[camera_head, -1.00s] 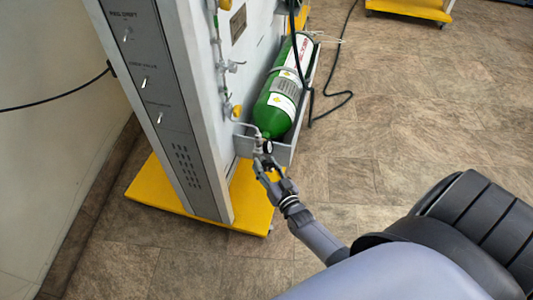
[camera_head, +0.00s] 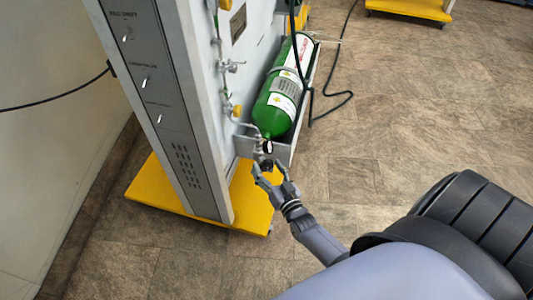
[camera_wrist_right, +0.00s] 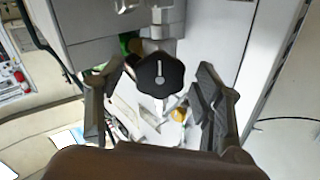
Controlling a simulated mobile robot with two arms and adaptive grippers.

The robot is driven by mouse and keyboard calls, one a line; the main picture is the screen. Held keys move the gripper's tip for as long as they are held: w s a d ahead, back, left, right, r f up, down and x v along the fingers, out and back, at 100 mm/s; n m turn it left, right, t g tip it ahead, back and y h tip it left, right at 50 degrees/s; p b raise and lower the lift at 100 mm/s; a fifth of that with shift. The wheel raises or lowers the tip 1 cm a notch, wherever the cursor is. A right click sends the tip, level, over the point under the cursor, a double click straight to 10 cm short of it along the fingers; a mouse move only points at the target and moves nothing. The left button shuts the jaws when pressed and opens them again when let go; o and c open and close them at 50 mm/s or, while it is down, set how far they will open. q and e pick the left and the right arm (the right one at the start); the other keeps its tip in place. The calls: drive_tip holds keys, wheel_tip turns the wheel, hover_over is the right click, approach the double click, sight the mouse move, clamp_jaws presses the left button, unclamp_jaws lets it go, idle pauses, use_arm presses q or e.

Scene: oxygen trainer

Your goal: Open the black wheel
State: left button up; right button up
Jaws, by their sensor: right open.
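The black wheel (camera_wrist_right: 160,75) is a scalloped knob with a light slot mark on its face. It shows in the right wrist view between the two fingers of my right gripper (camera_wrist_right: 160,98), which is open with a gap on each side. In the head view the wheel (camera_head: 267,163) is a small dark spot at the lower end of the green oxygen cylinder (camera_head: 275,112). My right gripper (camera_head: 272,176) is just below it there, with fingers spread. I cannot tell how deep the wheel lies between the fingers. My left gripper is not in view.
The cylinder lies in a grey holder (camera_head: 283,153) on the side of the trainer panel (camera_head: 180,110). The panel stands on a yellow base (camera_head: 150,195). Fittings and a yellow knob (camera_head: 236,111) are left of the cylinder. A black hose (camera_head: 335,103) hangs at right. Floor is clear right.

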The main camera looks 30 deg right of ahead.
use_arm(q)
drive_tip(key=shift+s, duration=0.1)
use_arm(e)
drive_tip(key=s+a, duration=0.1)
drive_tip(key=s, duration=0.9)
drive_tip(key=shift+s+a, duration=0.25)
drive_tip(key=shift+s, duration=0.05)
